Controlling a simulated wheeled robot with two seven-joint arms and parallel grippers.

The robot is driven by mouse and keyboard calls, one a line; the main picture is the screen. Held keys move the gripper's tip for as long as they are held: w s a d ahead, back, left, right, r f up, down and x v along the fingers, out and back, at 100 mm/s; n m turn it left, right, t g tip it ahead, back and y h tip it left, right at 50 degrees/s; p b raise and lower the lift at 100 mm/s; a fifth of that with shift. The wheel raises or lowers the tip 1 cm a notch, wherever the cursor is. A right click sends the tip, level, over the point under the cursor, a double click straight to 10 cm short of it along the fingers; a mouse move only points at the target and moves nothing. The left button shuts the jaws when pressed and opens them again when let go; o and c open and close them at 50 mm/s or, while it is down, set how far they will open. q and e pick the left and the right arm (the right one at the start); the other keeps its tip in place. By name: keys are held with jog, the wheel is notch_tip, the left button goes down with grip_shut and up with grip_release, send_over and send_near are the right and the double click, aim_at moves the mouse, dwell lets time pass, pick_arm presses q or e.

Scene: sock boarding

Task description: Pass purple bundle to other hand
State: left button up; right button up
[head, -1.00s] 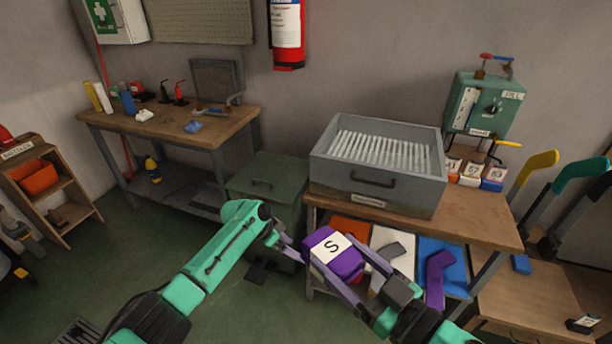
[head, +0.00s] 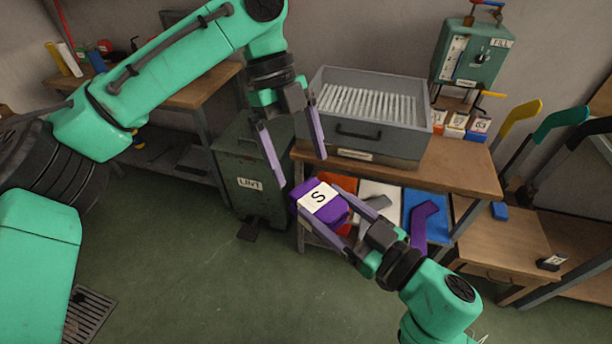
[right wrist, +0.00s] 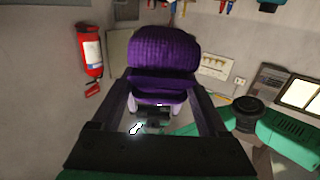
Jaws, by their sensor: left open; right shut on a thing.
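The purple bundle (head: 326,212) with a white "S" label is in the middle of the head view, held in the air. My right gripper (head: 338,222) is shut on it, with its fingers along its sides. In the right wrist view the bundle (right wrist: 163,60) fills the space between the fingers and looks ribbed. My left gripper (head: 298,168) is open and empty, pointing down just above and to the left of the bundle. Its fingers are spread and do not visibly touch the bundle.
A grey tray (head: 372,142) with rows of white pieces stands on the wooden bench (head: 465,165) behind. Orange, white and blue panels lie on its lower shelf, with a purple sock shape (head: 421,222) on the blue one. A green LINT bin (head: 248,180) stands left. Front floor is clear.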

aim_at(308, 188)
pick_arm(q)
jog(key=x, duration=0.7)
jog(key=shift+s, duration=0.1)
jog(key=c, duration=1.2)
pick_arm(e)
jog(key=shift+s, duration=0.1)
pick_arm(q)
jog(key=shift+d, duration=0.1)
jog(key=shift+c, duration=0.6)
pick_arm(e)
jog(key=o, duration=1.3)
